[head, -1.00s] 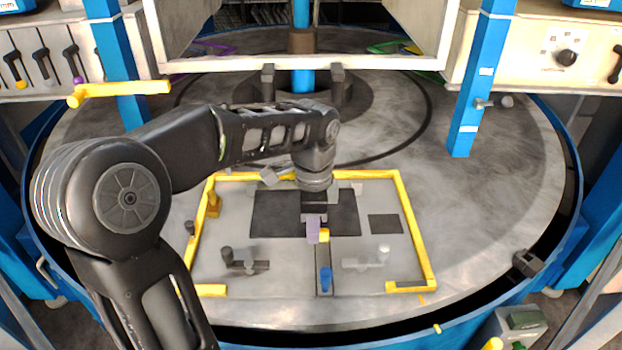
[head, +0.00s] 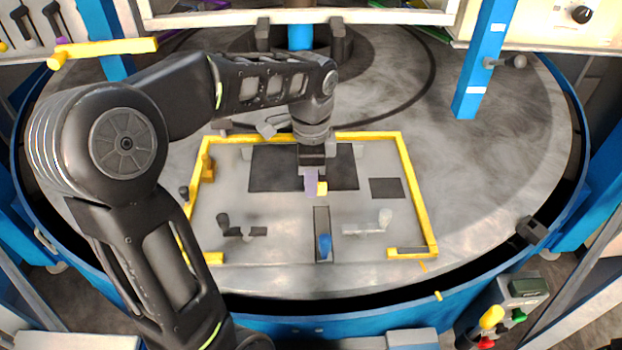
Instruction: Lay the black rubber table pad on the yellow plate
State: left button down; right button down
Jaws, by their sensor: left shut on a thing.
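A grey plate with a yellow border (head: 418,200) lies on the round metal table. A large dark flat rectangle (head: 272,170) lies in its upper middle, and a smaller dark one (head: 386,188) lies to the right. I cannot tell which of them is the black rubber pad. My left gripper (head: 312,172) points down over the large rectangle and covers its middle. A small purple piece (head: 311,182) shows at its fingertips, with a small yellow block (head: 322,188) beside it. The gripper is shut on what looks like the purple piece. My right gripper is not in view.
A blue piece (head: 325,245) stands in a dark slot at the plate's front middle. A blue upright (head: 484,60) stands at the right.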

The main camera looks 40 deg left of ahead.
pick_arm(q)
jog(key=b, duration=0.4)
send_over(311, 217)
jog(key=shift+w+f, duration=0.1)
jog(key=shift+f, duration=2.6)
jog(key=shift+p, duration=0.3)
jog(key=shift+f+b, duration=0.95)
jog(key=shift+f, duration=0.3)
jog(key=c, duration=1.4)
grip_release()
jog(key=shift+o, duration=0.2)
notch_tip(311, 217, up, 8)
jog(key=shift+f+b, duration=0.1)
jog(key=shift+b, duration=0.2)
